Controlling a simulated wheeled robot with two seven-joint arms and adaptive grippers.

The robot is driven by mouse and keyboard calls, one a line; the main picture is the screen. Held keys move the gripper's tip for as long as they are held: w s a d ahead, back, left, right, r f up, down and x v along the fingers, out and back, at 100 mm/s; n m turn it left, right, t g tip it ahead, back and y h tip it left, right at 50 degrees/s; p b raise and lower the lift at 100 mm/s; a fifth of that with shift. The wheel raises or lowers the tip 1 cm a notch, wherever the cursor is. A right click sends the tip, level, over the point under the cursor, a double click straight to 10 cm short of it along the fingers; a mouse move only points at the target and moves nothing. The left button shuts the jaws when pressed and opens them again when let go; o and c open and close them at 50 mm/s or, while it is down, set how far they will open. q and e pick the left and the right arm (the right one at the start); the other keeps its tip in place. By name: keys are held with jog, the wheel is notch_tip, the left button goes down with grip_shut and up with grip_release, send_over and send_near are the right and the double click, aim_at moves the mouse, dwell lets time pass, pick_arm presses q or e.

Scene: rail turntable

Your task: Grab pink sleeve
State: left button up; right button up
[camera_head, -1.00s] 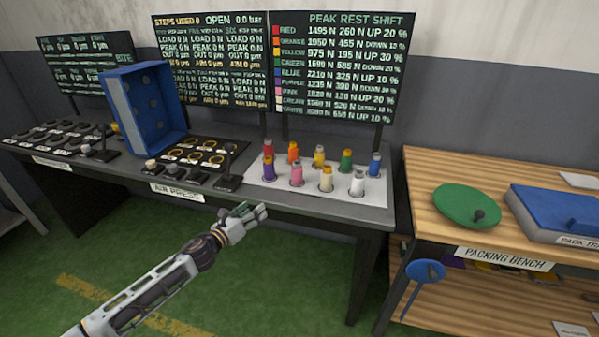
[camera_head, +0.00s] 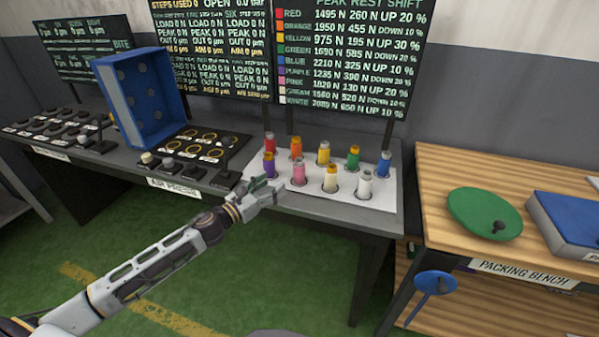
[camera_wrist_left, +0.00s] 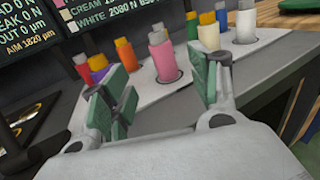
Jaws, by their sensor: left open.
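The pink sleeve (camera_head: 299,173) stands upright in the front row of a white holder board (camera_head: 290,198) on the dark bench, between the purple sleeve (camera_head: 269,166) and the cream sleeve (camera_head: 331,179). In the left wrist view the pink sleeve (camera_wrist_left: 164,60) stands beyond and between my open fingers. My left gripper (camera_head: 268,188) is open and empty, just left and in front of the pink sleeve, apart from it. It also shows in the left wrist view (camera_wrist_left: 165,95). My right gripper is not in view.
Red, orange, yellow, green, blue and white (camera_head: 365,184) sleeves stand around the pink one. A blue perforated box (camera_head: 143,97) and small levers are to the left. The packing bench (camera_head: 450,165) with a green disc (camera_head: 484,213) is at right. Dark screens stand behind.

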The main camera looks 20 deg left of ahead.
aim_at(295, 169)
pick_arm(q)
jog(key=shift+w, duration=0.25)
jog(key=shift+x, duration=1)
jog(key=shift+w+d, duration=0.35)
jog(key=shift+w, duration=0.25)
jog(key=shift+p+x, duration=0.35)
jog(key=shift+x, duration=1.7)
jog(key=shift+w+d+f, duration=0.1)
jog(key=shift+w+d, duration=0.1)
jog(key=shift+w, duration=0.15)
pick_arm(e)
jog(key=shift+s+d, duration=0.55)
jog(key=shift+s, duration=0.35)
